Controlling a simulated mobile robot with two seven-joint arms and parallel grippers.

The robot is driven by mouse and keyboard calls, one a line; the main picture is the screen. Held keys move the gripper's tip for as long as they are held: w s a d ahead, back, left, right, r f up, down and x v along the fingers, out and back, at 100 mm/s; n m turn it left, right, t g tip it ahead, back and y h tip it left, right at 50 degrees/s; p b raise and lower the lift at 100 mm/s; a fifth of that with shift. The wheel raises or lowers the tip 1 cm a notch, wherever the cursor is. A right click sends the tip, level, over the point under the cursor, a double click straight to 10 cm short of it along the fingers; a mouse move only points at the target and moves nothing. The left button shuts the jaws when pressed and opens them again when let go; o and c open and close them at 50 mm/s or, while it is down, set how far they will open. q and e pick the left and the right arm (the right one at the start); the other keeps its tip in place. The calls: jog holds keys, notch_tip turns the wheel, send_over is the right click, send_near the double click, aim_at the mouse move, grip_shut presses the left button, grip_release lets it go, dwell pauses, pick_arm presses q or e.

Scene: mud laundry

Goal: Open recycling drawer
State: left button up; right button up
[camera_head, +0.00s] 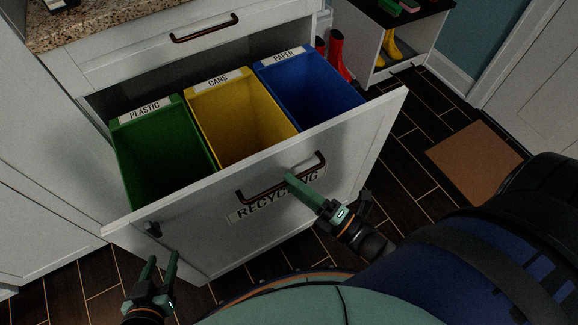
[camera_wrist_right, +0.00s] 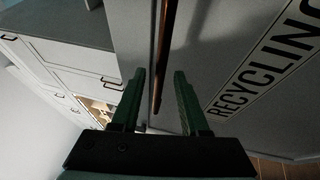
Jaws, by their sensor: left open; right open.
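The recycling drawer (camera_head: 360,130) is pulled out in the head view. It holds a green PLASTIC bin (camera_head: 150,150), a yellow CANS bin (camera_head: 235,120) and a blue PAPER bin (camera_head: 305,90), all looking empty. Its dark bar handle (camera_head: 262,191) is on the front above the RECYCLING label. My right gripper (camera_head: 300,186) is at the handle's right part. In the right wrist view its open fingers (camera_wrist_right: 160,100) are on either side of the handle (camera_wrist_right: 163,55); contact is unclear. My left gripper (camera_head: 162,262) is open and empty, low near the drawer's left front corner.
A closed drawer with a dark handle (camera_head: 205,28) is above, under a granite counter (camera_head: 120,18). Red boots (camera_head: 337,55) and a shoe shelf (camera_head: 372,40) with yellow boots (camera_head: 391,46) stand behind. A brown mat (camera_head: 475,160) lies on the dark floor at right.

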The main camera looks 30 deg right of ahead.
pick_arm(q)
jog(key=shift+s+f, duration=0.2)
jog(key=shift+f, duration=0.05)
pick_arm(e)
jog(key=v, duration=1.1)
pick_arm(q)
jog(key=shift+r, duration=0.1)
jog(key=shift+s+d, duration=0.1)
